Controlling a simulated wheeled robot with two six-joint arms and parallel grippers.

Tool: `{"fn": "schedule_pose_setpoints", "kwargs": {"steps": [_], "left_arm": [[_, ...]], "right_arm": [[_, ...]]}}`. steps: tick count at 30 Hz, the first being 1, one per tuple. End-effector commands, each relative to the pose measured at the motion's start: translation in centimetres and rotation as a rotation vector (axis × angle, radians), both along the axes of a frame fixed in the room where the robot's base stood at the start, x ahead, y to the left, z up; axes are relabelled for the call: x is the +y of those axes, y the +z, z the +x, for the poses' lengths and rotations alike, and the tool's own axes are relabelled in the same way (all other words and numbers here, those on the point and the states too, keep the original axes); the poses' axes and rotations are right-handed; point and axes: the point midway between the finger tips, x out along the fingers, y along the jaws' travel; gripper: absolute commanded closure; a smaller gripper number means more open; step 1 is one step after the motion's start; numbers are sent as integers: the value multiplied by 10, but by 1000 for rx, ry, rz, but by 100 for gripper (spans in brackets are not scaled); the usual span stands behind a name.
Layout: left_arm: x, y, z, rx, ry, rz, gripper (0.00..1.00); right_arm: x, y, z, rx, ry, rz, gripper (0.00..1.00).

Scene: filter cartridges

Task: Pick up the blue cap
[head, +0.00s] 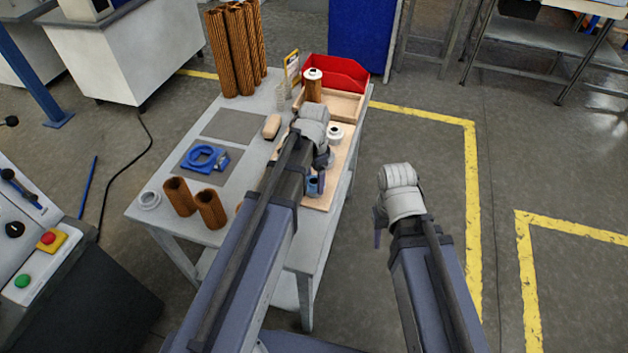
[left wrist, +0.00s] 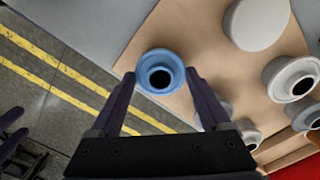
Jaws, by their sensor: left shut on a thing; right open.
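The blue cap (left wrist: 160,68) shows in the left wrist view as a round blue ring with a dark central hole. It sits between the fingertips of my left gripper (left wrist: 161,76), which is shut on it. The pale wooden board lies under and beside it; I cannot tell whether the cap still touches the board. In the head view the blue cap (head: 313,187) is partly hidden by my left gripper (head: 320,180) at the table's right side. My right gripper (head: 378,226) is open and empty over the floor, right of the table.
White caps (left wrist: 291,77) stand on the wooden board (left wrist: 205,45) close to my left gripper. A red bin (head: 345,68), a white-capped cartridge (head: 313,91) and a wooden tray (head: 343,104) are at the back. Brown cartridges (head: 210,209) and a blue ring tool (head: 204,158) are left.

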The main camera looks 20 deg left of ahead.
Motion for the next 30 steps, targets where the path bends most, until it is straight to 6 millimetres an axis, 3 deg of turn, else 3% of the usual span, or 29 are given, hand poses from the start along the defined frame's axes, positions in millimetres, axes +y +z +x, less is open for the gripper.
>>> {"fn": "schedule_pose_setpoints", "kwargs": {"steps": [8,24,30], "left_arm": [[0,18,0,0,0,0,72],[0,95,0,0,0,0,72],[0,101,0,0,0,0,72]], "right_arm": [[0,18,0,0,0,0,50],[0,95,0,0,0,0,50],[0,101,0,0,0,0,50]]}}
